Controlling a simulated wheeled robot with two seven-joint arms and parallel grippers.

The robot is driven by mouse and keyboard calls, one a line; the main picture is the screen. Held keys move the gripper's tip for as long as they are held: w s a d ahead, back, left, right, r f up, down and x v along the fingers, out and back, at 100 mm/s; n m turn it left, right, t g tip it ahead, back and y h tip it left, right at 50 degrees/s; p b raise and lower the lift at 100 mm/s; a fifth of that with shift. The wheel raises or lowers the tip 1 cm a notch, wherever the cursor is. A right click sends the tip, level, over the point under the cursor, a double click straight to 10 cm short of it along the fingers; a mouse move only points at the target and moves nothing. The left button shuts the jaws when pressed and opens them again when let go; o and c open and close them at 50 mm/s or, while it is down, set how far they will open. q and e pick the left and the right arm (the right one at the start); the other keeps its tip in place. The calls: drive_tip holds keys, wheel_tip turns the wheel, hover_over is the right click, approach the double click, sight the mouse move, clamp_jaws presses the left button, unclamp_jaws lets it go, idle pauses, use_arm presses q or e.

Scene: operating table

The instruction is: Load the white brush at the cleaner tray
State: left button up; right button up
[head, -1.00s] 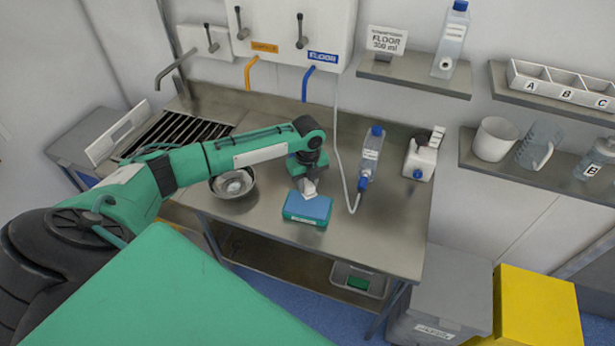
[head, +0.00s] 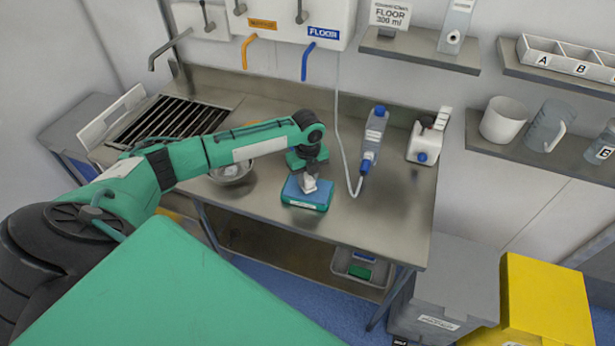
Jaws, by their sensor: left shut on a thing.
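A small green tray with a blue pad (head: 294,190) and a label on its front edge sits near the front of the steel table. My left gripper (head: 309,178) points down over it. It is shut on a small white piece, which looks like the white brush (head: 309,185). The brush's lower end meets the blue pad in the picture; whether it touches or hovers just above is too small to tell. The gripper's fingers are small and partly hidden by the wrist. My right gripper is not in view.
A metal bowl (head: 232,172) stands left of the tray, partly behind my arm. A blue-capped bottle (head: 374,135) and a white container (head: 425,140) stand to the right. A hose hangs between. The table's right front is clear.

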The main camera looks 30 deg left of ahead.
sight(308, 177)
use_arm(q)
drive_tip(key=shift+f, duration=0.5)
idle(0.7)
idle(0.6)
drive_tip(key=shift+f, duration=0.1)
idle(1.0)
wheel_tip(308, 177, up, 7)
drive_tip(key=p, duration=0.7)
idle(0.8)
drive_tip(key=shift+d, duration=0.1)
